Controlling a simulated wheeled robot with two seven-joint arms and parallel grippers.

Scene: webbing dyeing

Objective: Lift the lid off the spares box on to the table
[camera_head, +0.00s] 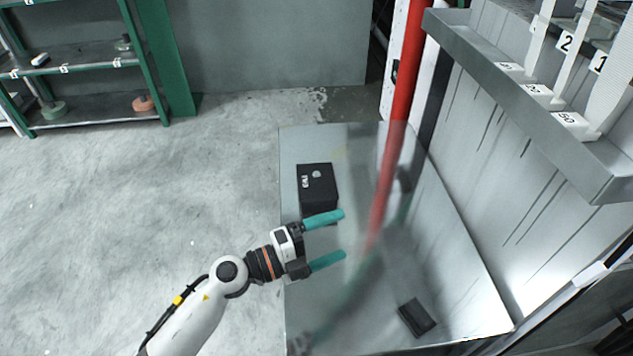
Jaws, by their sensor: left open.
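A black box (317,183) with white marks and a round grey spot stands on the shiny metal table (460,290), near its far left side. I take it for the spares box; I cannot make out a seam between lid and body. My left gripper (343,234) has two teal fingers spread apart with nothing between them. It is over the table, just nearer to me than the box, with the upper finger close to the box's near edge. I cannot tell whether that finger touches it. My right gripper is not in view.
A smaller black block (417,317) lies near the table's near right part. A tall grey panel with a numbered ledge (540,110) rises along the right side. A red pole (405,70) stands behind the table. Green shelving (90,80) is at the far left. The table's middle is clear.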

